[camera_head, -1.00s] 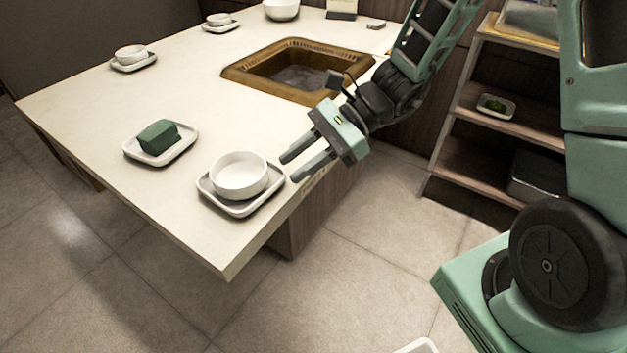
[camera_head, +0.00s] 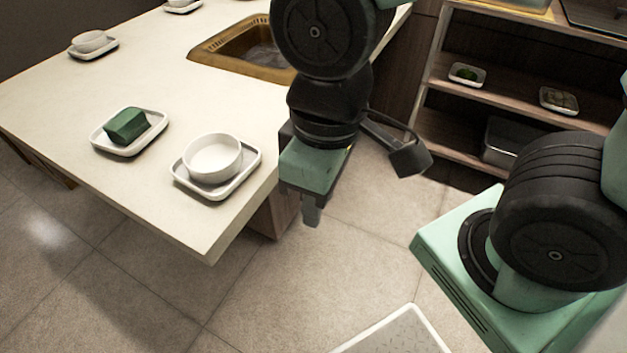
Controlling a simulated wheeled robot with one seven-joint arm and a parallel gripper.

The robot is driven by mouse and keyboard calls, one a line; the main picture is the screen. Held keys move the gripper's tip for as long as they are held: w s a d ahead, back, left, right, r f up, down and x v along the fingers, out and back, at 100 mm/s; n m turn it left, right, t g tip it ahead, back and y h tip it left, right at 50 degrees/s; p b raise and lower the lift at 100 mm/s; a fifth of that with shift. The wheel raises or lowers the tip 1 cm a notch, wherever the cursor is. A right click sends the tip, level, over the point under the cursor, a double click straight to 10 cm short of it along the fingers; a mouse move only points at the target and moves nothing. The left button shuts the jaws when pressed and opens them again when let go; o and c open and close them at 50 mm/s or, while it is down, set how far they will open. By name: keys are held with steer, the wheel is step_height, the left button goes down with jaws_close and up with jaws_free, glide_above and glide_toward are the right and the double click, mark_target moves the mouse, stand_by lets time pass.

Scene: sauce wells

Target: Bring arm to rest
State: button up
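My gripper (camera_head: 311,213) points down in the middle of the view, beside the right edge of the table (camera_head: 60,125) and over the floor. It is apart from the table and the dishes. Its fingers are seen nearly edge-on and overlap, so their gap is hidden. No object shows at the fingertips. My arm is folded back toward my body, with its wrist and a dark elbow joint above the gripper.
On the table, a white bowl (camera_head: 212,157) sits on a square saucer (camera_head: 232,187), and a green block (camera_head: 127,126) lies on a white dish (camera_head: 152,122). A brown sink (camera_head: 215,42) is set in behind. Shelves (camera_head: 460,150) with small dishes stand right. A white tray (camera_head: 400,335) shows at the bottom.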

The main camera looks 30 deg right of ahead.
step_height(320, 180, up, 11)
steer(key=p, duration=1.1)
steer(key=shift+r, duration=0.2)
